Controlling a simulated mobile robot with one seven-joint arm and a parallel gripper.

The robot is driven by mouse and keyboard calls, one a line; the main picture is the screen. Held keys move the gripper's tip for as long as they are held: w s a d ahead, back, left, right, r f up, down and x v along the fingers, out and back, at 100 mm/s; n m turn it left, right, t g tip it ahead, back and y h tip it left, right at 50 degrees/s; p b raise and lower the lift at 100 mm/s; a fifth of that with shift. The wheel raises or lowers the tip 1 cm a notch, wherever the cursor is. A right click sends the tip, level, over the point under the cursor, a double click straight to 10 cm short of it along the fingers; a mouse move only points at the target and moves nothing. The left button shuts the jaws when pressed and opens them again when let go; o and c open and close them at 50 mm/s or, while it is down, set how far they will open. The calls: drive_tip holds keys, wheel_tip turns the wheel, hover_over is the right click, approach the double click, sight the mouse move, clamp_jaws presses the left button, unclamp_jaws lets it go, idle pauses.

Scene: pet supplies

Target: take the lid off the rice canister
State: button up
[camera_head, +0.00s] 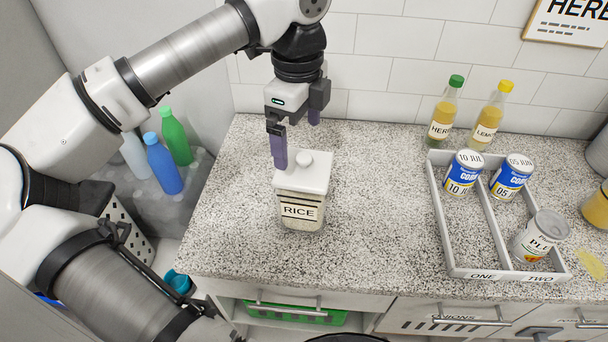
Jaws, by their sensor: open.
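The rice canister (301,212) stands upright on the speckled counter, with a dark-framed "RICE" label on its front. My gripper (297,140) is open and points down over the back of the lid. Its left purple finger comes down near the lid's back left, close to the knob; the right finger is further back and higher in the picture. I cannot tell whether either finger touches the lid. Nothing is held between the fingers.
To the right, a two-part tray (455,272) marked ONE and TWO holds several cans. Two bottles (443,112) stand behind it by the tiled wall. Coloured bottles (164,165) stand in the lower nook at left. The counter between canister and tray is clear.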

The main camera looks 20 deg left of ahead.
sight(303, 156)
drive_tip(key=f, duration=0.1)
drive_tip(key=f+b, duration=0.1)
drive_tip(key=f, duration=0.3)
drive_tip(key=shift+s+d+f+b, duration=0.1)
drive_tip(key=shift+d+f+b, duration=0.15)
drive_tip(key=shift+d+b, duration=0.15)
drive_tip(key=shift+r, duration=0.1)
drive_tip(key=c, duration=0.6)
